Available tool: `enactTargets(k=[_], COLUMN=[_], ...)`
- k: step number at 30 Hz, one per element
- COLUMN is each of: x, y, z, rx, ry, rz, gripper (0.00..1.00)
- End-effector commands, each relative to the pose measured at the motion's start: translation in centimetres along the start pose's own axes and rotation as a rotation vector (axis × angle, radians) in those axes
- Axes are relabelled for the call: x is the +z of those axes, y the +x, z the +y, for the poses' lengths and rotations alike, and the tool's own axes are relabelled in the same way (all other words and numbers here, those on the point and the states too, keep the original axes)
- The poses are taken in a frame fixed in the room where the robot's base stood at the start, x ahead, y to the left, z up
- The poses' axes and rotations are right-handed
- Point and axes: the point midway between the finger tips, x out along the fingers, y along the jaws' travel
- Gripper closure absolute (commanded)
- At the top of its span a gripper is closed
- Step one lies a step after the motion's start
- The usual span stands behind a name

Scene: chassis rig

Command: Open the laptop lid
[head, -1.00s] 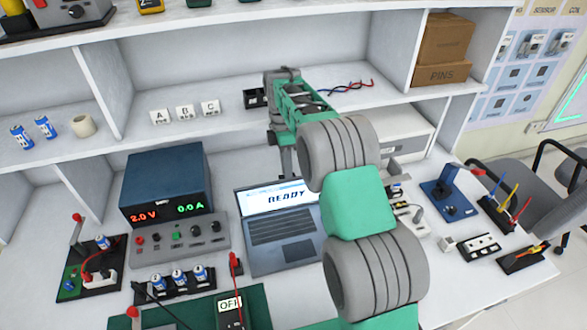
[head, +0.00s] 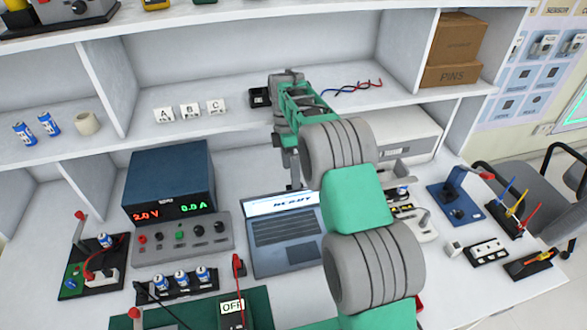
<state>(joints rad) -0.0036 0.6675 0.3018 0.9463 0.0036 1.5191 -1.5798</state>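The laptop (head: 285,256) stands on the bench, its keyboard facing up. Its lid (head: 282,203) is raised, with a lit screen reading "READY", seen strongly foreshortened. My arm reaches in from the lower right and covers the laptop's right side. My gripper (head: 294,180) hangs down at the back edge of the lid, near its top. I cannot tell whether it touches the lid. The fingers are seen small and edge-on, so their opening does not show.
A blue power supply (head: 168,180) stands close left of the laptop. A red-probed meter marked "OFF" (head: 233,310) is in front. A shelf (head: 235,125) with lettered blocks runs above. A white box (head: 405,140) and small fixtures are at right.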

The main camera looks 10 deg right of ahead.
Motion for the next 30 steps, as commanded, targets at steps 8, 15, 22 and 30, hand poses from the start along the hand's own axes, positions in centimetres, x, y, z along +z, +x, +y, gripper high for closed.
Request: enactTargets(k=[8, 15, 22, 30], x=[-0.1, 0.2, 0.3, 0.1], y=[-0.5, -5.8, -7.8, -8.8], z=[-0.9, -5.3, -11.1, -17.1], rx=[0.021, 0.02, 0.02, 0.017], ry=[-0.003, -0.001, 0.002, 0.0], rz=[0.0, 0.003, 0.004, 0.003], gripper=[0.6, 0.69, 0.69, 0.69])
